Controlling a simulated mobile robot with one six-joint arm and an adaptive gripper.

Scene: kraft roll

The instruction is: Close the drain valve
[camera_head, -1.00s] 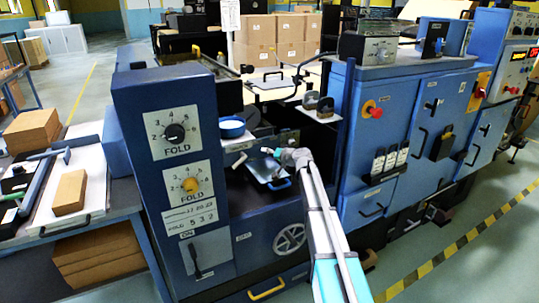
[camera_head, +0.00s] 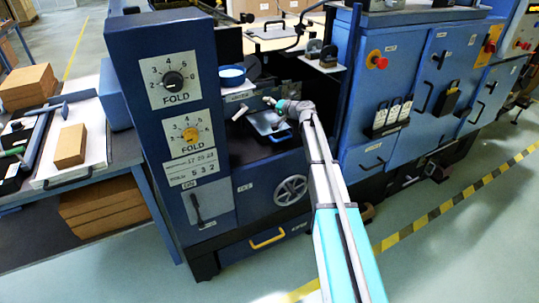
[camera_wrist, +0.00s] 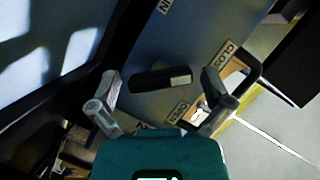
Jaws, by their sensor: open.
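A black lever (camera_wrist: 160,80) with a pale tip lies across a grey-blue panel (camera_wrist: 140,112) in the wrist view. A label reading "CLO" (camera_wrist: 227,55), partly hidden, is to its right, and another small label is below it. My gripper (camera_wrist: 161,90) is open, with one finger on each side of the lever; I cannot tell whether either touches it. In the head view my gripper (camera_head: 272,102) is small, over the machine's recess by a grey tray-like plate (camera_head: 264,122). I cannot make out the lever there.
A blue control column (camera_head: 165,130) with fold dials stands left of my arm, with a handwheel (camera_head: 291,190) lower down. A blue cabinet (camera_head: 400,90) with a red knob stands right. In the wrist view a black loop handle (camera_wrist: 250,66) is near the right finger.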

